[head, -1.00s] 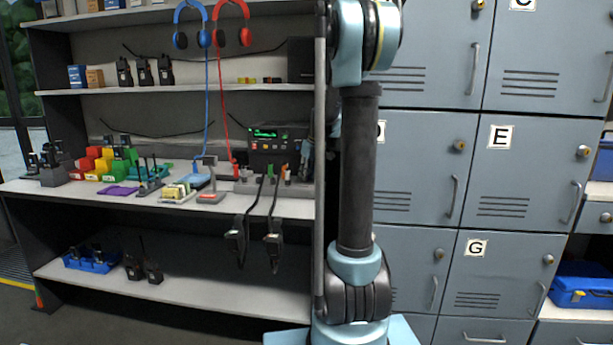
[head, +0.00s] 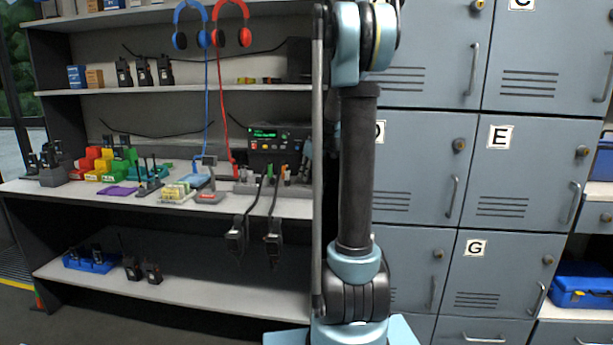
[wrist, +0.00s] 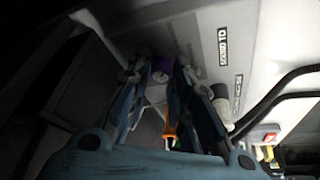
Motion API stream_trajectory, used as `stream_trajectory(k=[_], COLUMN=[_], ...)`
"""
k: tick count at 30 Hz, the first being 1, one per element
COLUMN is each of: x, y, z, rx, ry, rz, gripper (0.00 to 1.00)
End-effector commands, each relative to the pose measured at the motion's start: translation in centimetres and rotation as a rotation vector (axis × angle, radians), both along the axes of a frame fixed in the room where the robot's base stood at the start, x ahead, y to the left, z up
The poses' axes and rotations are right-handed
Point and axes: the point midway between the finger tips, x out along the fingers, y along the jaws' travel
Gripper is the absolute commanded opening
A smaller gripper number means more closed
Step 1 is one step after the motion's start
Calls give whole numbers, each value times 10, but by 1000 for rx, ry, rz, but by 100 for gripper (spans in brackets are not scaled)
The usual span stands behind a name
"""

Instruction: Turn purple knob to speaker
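In the wrist view, a purple knob (wrist: 162,67) sits on a pale panel, ahead of my gripper. My gripper (wrist: 160,72) shows its two fingers spread apart, with the knob seen between their tips. I cannot tell whether either finger touches the knob. A dark label reading "SOUND TO" (wrist: 223,46) lies to the right of the knob, with a second, unreadable label (wrist: 238,88) below it. The knob's pointer and its setting are too small to read. In the head view, neither the knob nor my gripper shows.
A dark box (wrist: 65,80) stands at left. Grey lockers (head: 415,160) and a radio shelf (head: 95,205) fill the head view.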

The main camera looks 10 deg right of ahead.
Motion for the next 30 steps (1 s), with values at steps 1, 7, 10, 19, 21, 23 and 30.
stream_trajectory(k=[1, 7, 10, 19, 21, 23, 30], x=[1, 0, 0, 0, 0, 1, 1], y=[-2, -1, 0, 0, 0, 0, 0], z=[0, 0, 0, 21, 32, 42, 79], rx=[-2, 0, 0, 0, 0, 0, 0], ry=[-1, 0, 0, 0, 0, 0, 1], rz=[-2, -1, -1, -1, -1, -1, -1], gripper=[33, 39, 39, 39, 39, 39, 39])
